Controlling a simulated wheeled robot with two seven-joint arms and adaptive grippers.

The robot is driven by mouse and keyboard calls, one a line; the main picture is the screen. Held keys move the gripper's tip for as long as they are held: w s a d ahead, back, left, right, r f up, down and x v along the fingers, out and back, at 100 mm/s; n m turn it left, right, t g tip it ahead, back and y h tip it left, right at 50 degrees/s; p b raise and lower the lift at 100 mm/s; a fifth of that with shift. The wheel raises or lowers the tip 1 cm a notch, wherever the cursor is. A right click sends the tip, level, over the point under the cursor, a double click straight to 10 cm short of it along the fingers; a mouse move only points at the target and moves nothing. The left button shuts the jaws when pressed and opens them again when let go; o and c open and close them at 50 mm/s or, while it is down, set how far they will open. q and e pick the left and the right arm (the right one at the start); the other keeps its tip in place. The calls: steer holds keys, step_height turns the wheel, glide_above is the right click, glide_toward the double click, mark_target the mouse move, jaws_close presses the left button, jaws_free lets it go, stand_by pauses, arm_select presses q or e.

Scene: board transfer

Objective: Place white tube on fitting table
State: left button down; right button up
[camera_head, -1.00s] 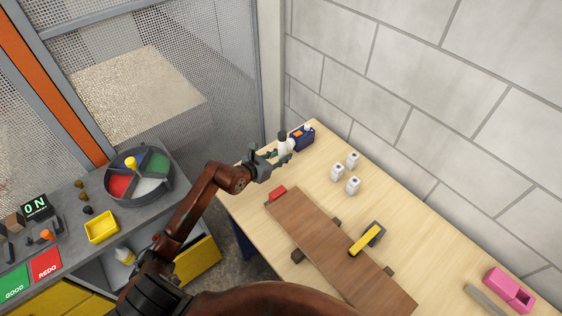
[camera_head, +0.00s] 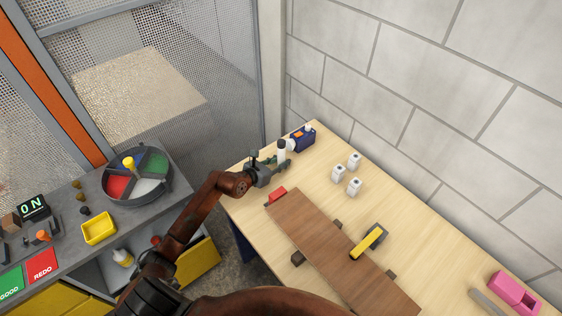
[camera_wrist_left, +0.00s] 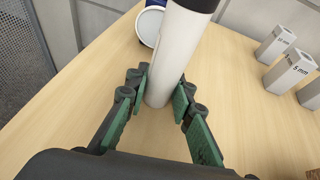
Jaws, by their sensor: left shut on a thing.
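The white tube (camera_wrist_left: 176,55) with a dark cap stands upright between the fingers of my left gripper (camera_wrist_left: 158,85) in the left wrist view. The gripper is shut on it. In the head view the tube (camera_head: 281,153) is at the far left corner of the light wooden fitting table (camera_head: 345,205). Its lower end appears at or very near the table top; I cannot tell whether it touches. In the head view my left gripper (camera_head: 280,167) comes in from the left, low over the table. My right gripper is not in view.
Several small white blocks (camera_head: 354,186) stand to the right. A brown board (camera_head: 335,245), a red piece (camera_head: 276,196), a yellow-handled tool (camera_head: 368,242) and a pink holder (camera_head: 515,292) lie nearer. Table between is clear.

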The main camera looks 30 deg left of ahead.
arm_select(q)
steer(key=c, duration=1.7)
jaws_free()
steer(key=shift+f, duration=0.2)
steer(key=shift+r, duration=0.15)
steer(key=shift+s+a+r, duration=0.1)
steer(key=shift+s, duration=0.3)
steer(key=v, duration=0.5)
steer(key=p+v, duration=0.1)
steer(key=v, duration=0.5)
steer(key=shift+r, duration=0.3)
